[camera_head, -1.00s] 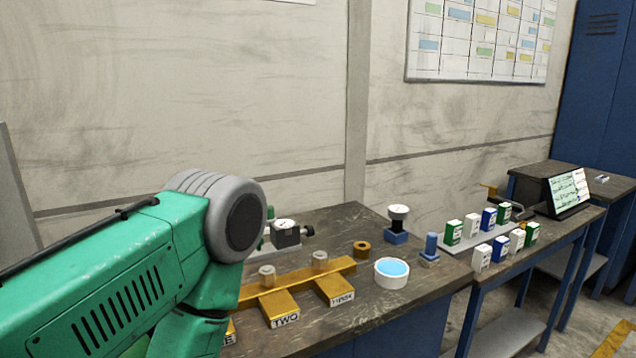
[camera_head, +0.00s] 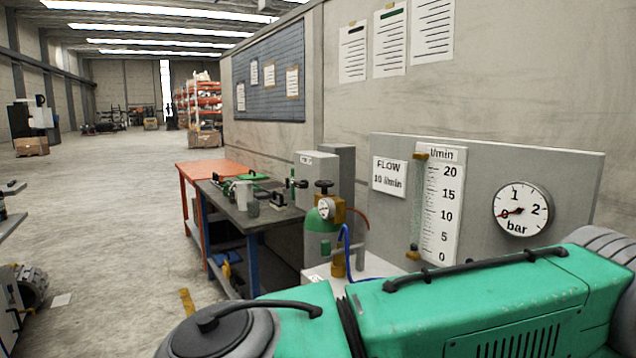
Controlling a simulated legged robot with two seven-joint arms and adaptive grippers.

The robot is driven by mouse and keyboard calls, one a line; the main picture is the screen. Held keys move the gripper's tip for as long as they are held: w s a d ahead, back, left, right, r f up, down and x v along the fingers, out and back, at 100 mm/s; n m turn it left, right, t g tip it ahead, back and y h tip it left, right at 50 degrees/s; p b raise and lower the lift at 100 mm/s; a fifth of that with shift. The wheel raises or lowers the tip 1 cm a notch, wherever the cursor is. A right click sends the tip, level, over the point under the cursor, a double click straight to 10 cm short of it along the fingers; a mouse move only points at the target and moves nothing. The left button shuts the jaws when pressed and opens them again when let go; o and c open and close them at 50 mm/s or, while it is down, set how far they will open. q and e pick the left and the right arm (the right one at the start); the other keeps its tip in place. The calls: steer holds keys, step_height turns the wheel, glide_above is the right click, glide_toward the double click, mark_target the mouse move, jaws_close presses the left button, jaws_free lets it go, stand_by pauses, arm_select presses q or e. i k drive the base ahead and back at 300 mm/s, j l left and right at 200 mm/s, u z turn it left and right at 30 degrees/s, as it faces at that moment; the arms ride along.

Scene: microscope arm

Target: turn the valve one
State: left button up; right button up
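No valve labelled ONE shows in the head view now. A green gas cylinder (camera_head: 318,240) with a brass fitting, a small round gauge (camera_head: 326,208) and a dark knob (camera_head: 324,186) on top stands at the middle. Right of it is a grey panel (camera_head: 575,180) with a flow scale (camera_head: 440,205) marked 0 to 20 l/min, a sign (camera_head: 389,177) reading "FLOW 10 l/min" and a round bar gauge (camera_head: 522,209) whose red needle is near 0. Neither gripper is in view.
A dark workbench (camera_head: 250,215) with small equipment and an orange-topped table (camera_head: 200,168) stand along the wall, left of the cylinder. A blue hose (camera_head: 347,240) runs beside the cylinder. Open floor (camera_head: 110,210) lies to the left.

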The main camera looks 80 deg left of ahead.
mark_target(324, 184)
steer(key=u, duration=2.5)
